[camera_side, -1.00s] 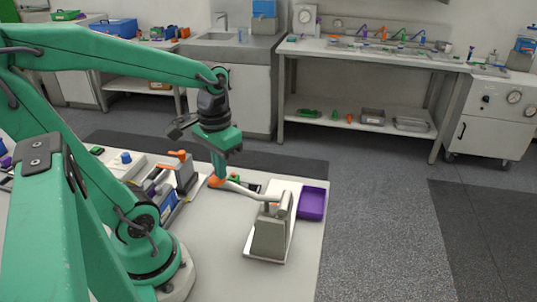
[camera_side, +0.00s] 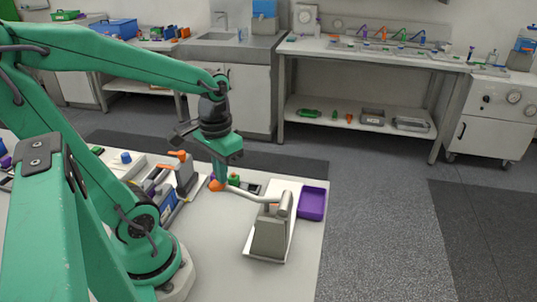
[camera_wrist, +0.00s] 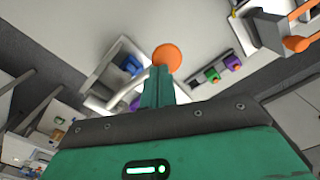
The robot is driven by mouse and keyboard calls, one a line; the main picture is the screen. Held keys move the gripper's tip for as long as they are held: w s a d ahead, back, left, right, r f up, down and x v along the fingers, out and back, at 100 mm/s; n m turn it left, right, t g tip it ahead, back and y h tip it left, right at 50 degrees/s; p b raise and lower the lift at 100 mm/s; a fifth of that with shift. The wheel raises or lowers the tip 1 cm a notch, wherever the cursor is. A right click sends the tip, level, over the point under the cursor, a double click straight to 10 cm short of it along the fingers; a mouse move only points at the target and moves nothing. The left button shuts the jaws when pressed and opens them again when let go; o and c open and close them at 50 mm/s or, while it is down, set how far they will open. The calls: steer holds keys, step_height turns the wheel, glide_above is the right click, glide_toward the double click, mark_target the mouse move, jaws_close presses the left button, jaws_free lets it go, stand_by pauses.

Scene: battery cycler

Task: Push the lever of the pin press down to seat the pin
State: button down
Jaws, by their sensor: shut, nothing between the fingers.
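The pin press (camera_side: 269,238) is a grey-beige block on a pale base plate near the front right of the bench. I cannot make out the pin.
A purple tray (camera_side: 313,204) stands right of the press, near the bench edge. A dark strip (camera_side: 250,188) with a green piece lies behind the lever; green (camera_wrist: 212,75) and purple (camera_wrist: 233,62) pieces show there. A grey device with an orange handle (camera_side: 178,154) stands left.

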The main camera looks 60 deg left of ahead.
step_height(320, 180, up, 10)
stand_by(1.5)
stand_by(0.3)
steer(key=w+d+f+m+t, duration=0.2)
steer(key=d+m+t, duration=0.1)
steer(key=d+t, duration=0.2)
steer(key=shift+d+t, duration=0.15)
steer(key=shift+t, duration=0.15)
